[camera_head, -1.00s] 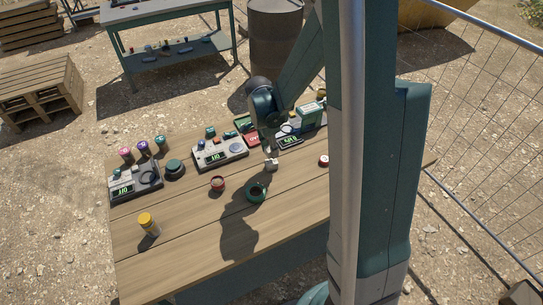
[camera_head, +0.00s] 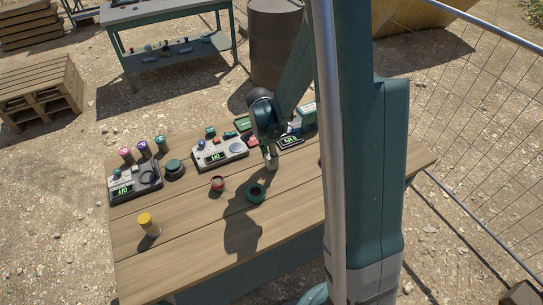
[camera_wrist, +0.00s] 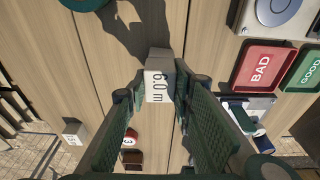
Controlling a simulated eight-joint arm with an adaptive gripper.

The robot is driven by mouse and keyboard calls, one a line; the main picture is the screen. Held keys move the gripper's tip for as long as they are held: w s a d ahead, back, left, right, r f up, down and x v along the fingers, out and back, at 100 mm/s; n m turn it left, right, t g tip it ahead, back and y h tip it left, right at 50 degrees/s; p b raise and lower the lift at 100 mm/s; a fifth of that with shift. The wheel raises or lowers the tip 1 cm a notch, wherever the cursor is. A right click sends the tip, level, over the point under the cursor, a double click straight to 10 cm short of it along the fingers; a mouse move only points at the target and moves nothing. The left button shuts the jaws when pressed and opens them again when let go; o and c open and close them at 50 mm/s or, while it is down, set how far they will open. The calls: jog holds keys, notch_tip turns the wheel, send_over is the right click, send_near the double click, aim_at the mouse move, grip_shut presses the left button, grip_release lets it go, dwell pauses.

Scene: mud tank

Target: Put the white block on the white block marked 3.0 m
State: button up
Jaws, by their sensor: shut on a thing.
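A white block (camera_wrist: 157,86) marked 6.0 m sits between the fingers of my gripper (camera_wrist: 157,99) in the wrist view. The fingers are closed on its sides. In the head view my gripper (camera_head: 270,157) points down at the middle of the table, with the white block (camera_head: 271,167) at its tip. I cannot tell whether the block touches the table. A second white block (camera_wrist: 75,131) stands apart at the lower left of the wrist view, near the table edge. Its small marking is not clearly readable.
Instruments with displays (camera_head: 219,153) line the back. Red BAD (camera_wrist: 264,68) and green GOOD (camera_wrist: 304,70) trays lie right in the wrist view.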

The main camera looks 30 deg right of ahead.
aim_at(267, 156)
jog(key=shift+f, duration=0.2)
jog(key=o, duration=0.9)
jog(key=shift+c, duration=0.2)
jog(key=shift+r, duration=0.3)
notch_tip(267, 156, up, 12)
jog(key=a, duration=0.1)
jog(key=shift+a+f+p, duration=0.15)
jog(key=shift+a+p, duration=0.15)
jog(key=shift+a, duration=0.1)
